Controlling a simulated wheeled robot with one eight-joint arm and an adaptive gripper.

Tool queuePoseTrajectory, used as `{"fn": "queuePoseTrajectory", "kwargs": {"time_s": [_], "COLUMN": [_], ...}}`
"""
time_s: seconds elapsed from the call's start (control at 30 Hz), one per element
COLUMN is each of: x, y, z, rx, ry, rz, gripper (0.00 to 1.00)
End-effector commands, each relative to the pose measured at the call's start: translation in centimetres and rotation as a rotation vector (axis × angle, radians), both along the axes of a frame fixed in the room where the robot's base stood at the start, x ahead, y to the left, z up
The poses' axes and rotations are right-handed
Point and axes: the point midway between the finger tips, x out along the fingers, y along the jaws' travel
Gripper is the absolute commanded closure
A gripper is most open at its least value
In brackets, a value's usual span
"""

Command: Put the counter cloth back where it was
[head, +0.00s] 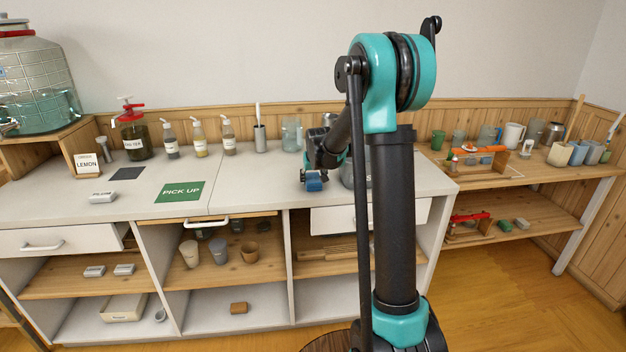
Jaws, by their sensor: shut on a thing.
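My gripper (312,174) is above the right part of the grey-white counter (260,190), pointing down. It is shut on a small blue block-like thing, which looks like the folded counter cloth (314,185). The cloth is just above or on the counter top; I cannot tell whether it touches. My arm's upright column hides part of the counter to the right of it. A dark flat square (127,173) and a green PICK UP mat (180,192) lie on the left part of the counter.
Behind my gripper stand a glass jar (291,136) and a metal cup with a utensil (260,138). Pump bottles (200,138) and a red-topped dispenser (133,133) line the back. A wooden side table (440,160) holds cups at right. The counter's middle front is clear.

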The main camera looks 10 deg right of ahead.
Motion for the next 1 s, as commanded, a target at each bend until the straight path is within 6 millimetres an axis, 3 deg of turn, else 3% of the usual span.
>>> {"fn": "queuePoseTrajectory", "kwargs": {"time_s": [0.3,0.33,0.5,0.8,1.0], "x": [0.0,0.0,0.0,0.0,-0.8], "y": [0.0,0.0,0.0,0.0,0.0], "z": [-0.3,-0.3,-0.3,-0.2,1.2], "rx": [0.000,0.000,0.000,0.000,0.000], "ry": [0.000,0.000,0.000,0.000,0.000], "rz": [0.000,0.000,0.000,0.000,0.000], "gripper": [0.76,0.48,0.29,0.29,0.29]}}
